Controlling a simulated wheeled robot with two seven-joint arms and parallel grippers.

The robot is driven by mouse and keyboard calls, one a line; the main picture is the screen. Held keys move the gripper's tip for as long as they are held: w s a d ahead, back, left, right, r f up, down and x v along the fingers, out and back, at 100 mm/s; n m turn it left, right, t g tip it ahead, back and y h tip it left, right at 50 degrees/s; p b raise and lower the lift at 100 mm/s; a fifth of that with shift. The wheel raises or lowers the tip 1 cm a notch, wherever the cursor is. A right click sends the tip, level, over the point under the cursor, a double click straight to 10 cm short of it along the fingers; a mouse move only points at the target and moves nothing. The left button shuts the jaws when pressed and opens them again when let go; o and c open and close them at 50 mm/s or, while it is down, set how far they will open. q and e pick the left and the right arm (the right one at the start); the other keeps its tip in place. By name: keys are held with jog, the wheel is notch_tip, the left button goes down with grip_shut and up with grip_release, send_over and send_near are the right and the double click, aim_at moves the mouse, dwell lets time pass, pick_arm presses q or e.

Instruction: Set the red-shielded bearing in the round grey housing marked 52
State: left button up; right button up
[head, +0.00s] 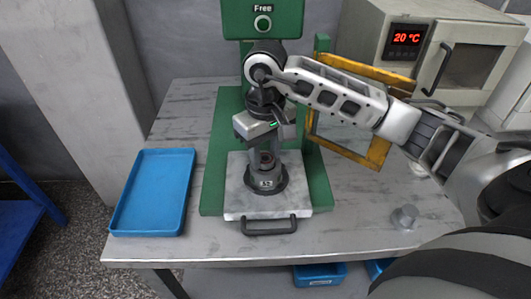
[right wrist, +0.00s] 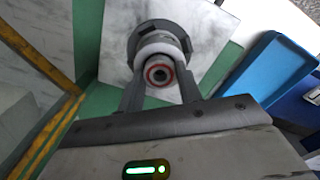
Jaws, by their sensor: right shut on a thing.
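The round grey housing marked 52 (head: 267,182) stands upright on the pale plate of the green press. In the right wrist view the housing (right wrist: 158,30) lies beyond the fingertips. My right gripper (head: 266,158) points down over the housing. The red-shielded bearing (right wrist: 159,75) shows as a red ring with a dark centre between the two fingers of the right gripper (right wrist: 160,82), which is shut on it. The bearing is in line with the housing's opening. I cannot tell whether it is above the opening or partly in it. My left gripper is not in view.
The green press (head: 263,18) rises behind the housing, with a yellow-framed guard (head: 375,153) at its right. An empty blue tray (head: 152,192) lies on the left of the table. A small grey cylindrical part (head: 404,216) stands at the right. An oven (head: 440,50) stands behind.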

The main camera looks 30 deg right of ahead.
aim_at(266, 158)
jog(key=shift+f, duration=0.15)
jog(key=o, duration=1)
jog(key=shift+r, duration=0.35)
notch_tip(266, 158, up, 7)
jog(key=p, duration=0.3)
jog(key=shift+f+p, duration=0.2)
jog(key=shift+p, duration=0.2)
jog(key=shift+r, duration=0.3)
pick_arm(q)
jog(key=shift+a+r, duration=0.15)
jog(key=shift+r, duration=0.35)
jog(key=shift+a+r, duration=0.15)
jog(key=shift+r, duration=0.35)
